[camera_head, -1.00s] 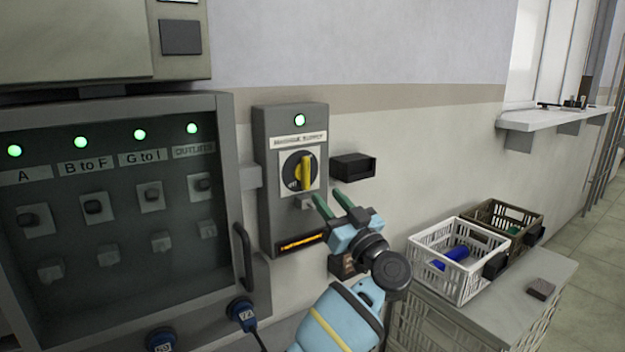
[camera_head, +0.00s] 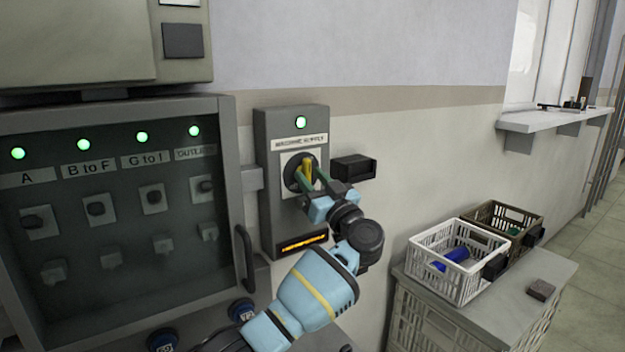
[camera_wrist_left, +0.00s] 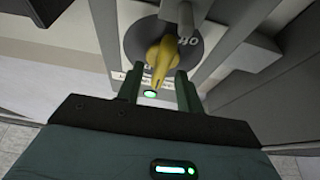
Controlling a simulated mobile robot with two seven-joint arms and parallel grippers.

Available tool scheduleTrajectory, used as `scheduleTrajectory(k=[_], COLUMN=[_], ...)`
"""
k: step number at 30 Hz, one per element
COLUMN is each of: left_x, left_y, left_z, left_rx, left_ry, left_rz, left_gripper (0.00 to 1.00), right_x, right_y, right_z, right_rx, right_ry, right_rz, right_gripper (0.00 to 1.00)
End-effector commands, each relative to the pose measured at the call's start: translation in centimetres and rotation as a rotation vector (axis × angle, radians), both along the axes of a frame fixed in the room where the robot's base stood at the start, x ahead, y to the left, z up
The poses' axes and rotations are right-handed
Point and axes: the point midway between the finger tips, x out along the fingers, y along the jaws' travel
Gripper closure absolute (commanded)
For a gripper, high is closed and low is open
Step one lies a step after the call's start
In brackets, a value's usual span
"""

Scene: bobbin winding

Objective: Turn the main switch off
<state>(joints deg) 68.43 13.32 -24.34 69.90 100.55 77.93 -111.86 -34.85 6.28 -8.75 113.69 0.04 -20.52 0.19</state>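The main switch is a yellow handle (camera_head: 307,169) on a dark round dial, on a grey wall box labelled for machine supply. The handle stands about upright, and a green lamp (camera_head: 301,122) glows above it. My left gripper (camera_head: 308,179) is at the dial with its green fingers on either side of the handle. In the left wrist view the yellow handle (camera_wrist_left: 162,62) sits between the two open fingers (camera_wrist_left: 157,88), with gaps visible beside it. Part of the dial is hidden by the fingers in the head view. My right gripper is not in view.
A grey cabinet (camera_head: 225,103) with several green lamps and switches stands left of the box. A small black box (camera_head: 353,167) juts from the wall on the right. A white crate (camera_head: 437,238) and a brown crate (camera_head: 541,216) sit on a grey bench at the right.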

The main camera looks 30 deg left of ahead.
Motion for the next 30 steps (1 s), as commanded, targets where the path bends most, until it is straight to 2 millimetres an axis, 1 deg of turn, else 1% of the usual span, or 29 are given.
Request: scheduleTrajectory(k=[6,7,15,23,30], left_x=[0.03,0.03,0.01,0.04,0.09], left_y=[0.05,0.05,0.04,0.03,-0.07], left_z=[0.00,0.00,-0.02,-0.06,-0.14], left_rx=[0.000,0.000,0.000,-0.006,-0.042], left_ry=[0.000,0.000,0.000,-0.010,-0.090], left_rz=[0.000,0.000,0.000,-0.001,-0.001], left_gripper=[0.64,0.65,1.00,1.00,1.00], right_x=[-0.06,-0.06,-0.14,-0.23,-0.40], right_y=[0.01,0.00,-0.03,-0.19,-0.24], right_z=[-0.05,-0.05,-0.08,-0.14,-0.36], right_rx=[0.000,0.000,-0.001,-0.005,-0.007], right_ry=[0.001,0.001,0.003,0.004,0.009], right_rz=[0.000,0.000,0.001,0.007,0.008], right_gripper=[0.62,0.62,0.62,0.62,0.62])
